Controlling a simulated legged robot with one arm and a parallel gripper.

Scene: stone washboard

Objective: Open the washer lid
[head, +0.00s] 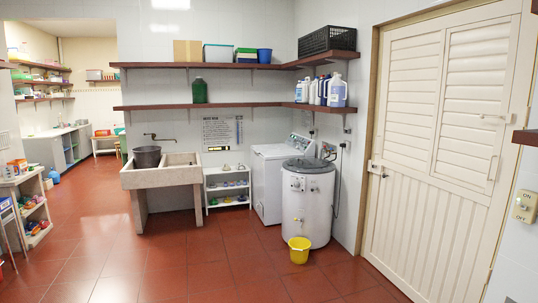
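A round white washer (308,212) stands on the floor right of centre, with a grey lid (308,166) on top that looks closed. A control panel with knobs is on its upper front. Behind it and to the left is a boxy white washer (268,185) with a raised control panel at the back. Its top looks closed and is partly hidden by the round washer. My gripper is not visible.
A yellow bucket (299,250) stands on the floor in front of the round washer. A stone sink (160,180) and a small white rack (228,187) are to the left. A white door (435,150) is at right. The red tiled floor (190,255) is open in front.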

